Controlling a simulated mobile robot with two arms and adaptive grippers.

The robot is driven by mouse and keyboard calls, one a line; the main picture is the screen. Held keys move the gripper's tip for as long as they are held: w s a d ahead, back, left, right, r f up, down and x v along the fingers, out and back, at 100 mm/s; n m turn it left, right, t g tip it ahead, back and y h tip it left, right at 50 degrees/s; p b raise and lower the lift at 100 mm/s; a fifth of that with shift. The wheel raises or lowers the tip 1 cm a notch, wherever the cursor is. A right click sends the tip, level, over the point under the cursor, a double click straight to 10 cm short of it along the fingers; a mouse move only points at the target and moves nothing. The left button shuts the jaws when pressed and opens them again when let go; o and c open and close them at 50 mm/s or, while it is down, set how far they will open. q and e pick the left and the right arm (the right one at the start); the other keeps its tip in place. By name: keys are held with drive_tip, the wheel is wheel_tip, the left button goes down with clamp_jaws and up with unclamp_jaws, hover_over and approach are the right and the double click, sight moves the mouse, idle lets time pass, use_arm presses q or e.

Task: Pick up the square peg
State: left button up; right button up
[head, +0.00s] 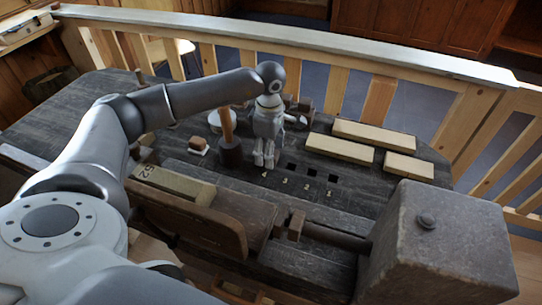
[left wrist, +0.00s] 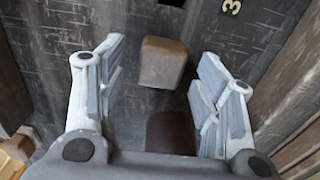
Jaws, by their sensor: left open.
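The square peg (left wrist: 163,62), a brown wooden block with a rounded square end, shows in the left wrist view between the spread fingers, a little beyond them. My left gripper (left wrist: 160,95) is open, with a gap on both sides of the peg. In the head view my left gripper (head: 265,160) points down over the dark bench, beside the number 4 and left of the square holes (head: 311,172). There I cannot make out the peg for certain; the gripper may hide it. My right gripper is not in view.
A mallet (head: 230,152) stands close left of the gripper, with a small brown-and-white item (head: 198,145) farther left. Pale wooden blocks (head: 341,149) lie to the right. A dark brown object (left wrist: 170,132) sits low between the fingers.

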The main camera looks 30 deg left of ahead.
use_arm(q)
drive_tip(key=shift+f, duration=0.8)
drive_tip(key=shift+r, duration=0.1)
drive_tip(key=c, duration=1.1)
drive_tip(key=shift+r, duration=0.1)
